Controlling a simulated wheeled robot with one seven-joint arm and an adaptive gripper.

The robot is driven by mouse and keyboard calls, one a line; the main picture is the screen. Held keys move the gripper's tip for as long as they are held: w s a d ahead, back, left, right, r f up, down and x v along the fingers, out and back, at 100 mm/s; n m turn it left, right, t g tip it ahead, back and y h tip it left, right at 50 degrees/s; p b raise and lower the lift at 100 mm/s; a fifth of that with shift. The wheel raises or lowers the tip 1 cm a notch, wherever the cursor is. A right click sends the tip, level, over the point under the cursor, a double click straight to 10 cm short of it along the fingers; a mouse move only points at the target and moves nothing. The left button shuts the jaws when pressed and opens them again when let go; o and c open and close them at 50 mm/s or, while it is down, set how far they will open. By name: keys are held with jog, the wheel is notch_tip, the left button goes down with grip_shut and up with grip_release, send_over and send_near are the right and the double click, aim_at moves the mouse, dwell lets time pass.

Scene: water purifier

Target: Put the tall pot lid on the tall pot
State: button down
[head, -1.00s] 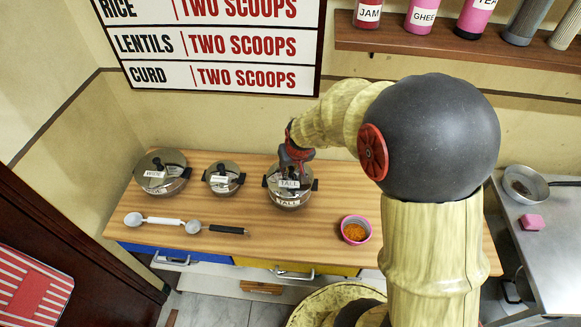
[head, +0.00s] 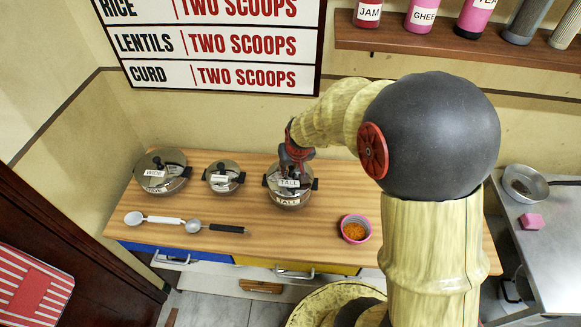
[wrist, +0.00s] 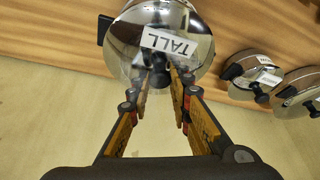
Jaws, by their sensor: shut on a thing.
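The tall pot (head: 290,202) stands on the wooden counter, a steel pot with dark side handles and a "TALL" label on its front. The tall pot lid (head: 289,183), also labelled "TALL", sits over the pot's mouth and looks about level. The shiny lid (wrist: 185,22) fills the top of the wrist view. My gripper (head: 293,158) is above the lid, with its fingers (wrist: 161,82) shut on the lid's black knob. Whether the lid is fully seated on the rim cannot be told.
Two lidded pots, one wide (head: 160,181) and one smaller (head: 223,178), stand to the left. Two ladles (head: 193,226) lie in front of them. A pink bowl with orange contents (head: 355,229) stands at right. A wall shelf (head: 400,42) hangs above.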

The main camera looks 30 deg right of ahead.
jog(key=shift+f+b, duration=0.45)
jog(key=shift+f, duration=0.15)
dwell(0.3)
jog(key=c, duration=1.9)
grip_release()
jog(key=p+v, duration=0.7)
jog(key=v, duration=0.4)
